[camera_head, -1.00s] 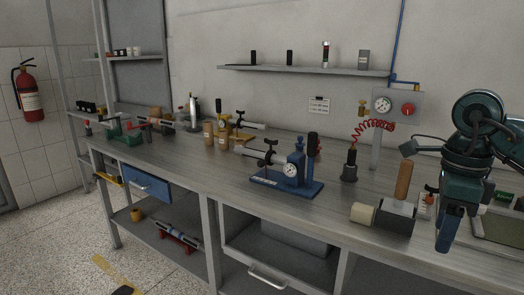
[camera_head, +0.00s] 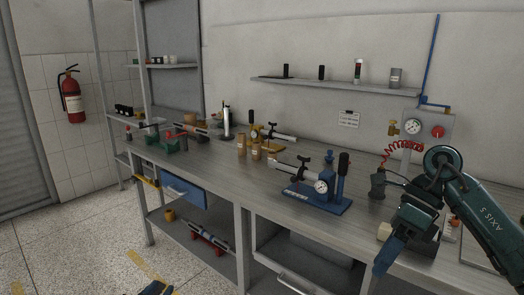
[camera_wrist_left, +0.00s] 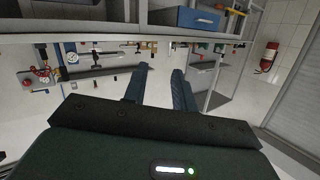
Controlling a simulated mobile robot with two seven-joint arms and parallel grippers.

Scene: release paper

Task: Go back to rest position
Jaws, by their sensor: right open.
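My left gripper (camera_head: 155,289) barely shows at the bottom edge of the head view, low over the floor and in front of the bench. In the left wrist view its two fingers (camera_wrist_left: 161,70) stand apart with nothing between them. My right gripper (camera_head: 388,256) comes in from the right in the head view, pointing down over the right part of the workbench (camera_head: 225,180). Its fingers overlap from this side, and I see nothing held in them. It hides part of a block with a pale cylinder (camera_head: 384,231).
A blue drawer (camera_head: 183,190) hangs under the bench. A fire extinguisher (camera_head: 72,96) hangs on the left wall. The floor at left is clear.

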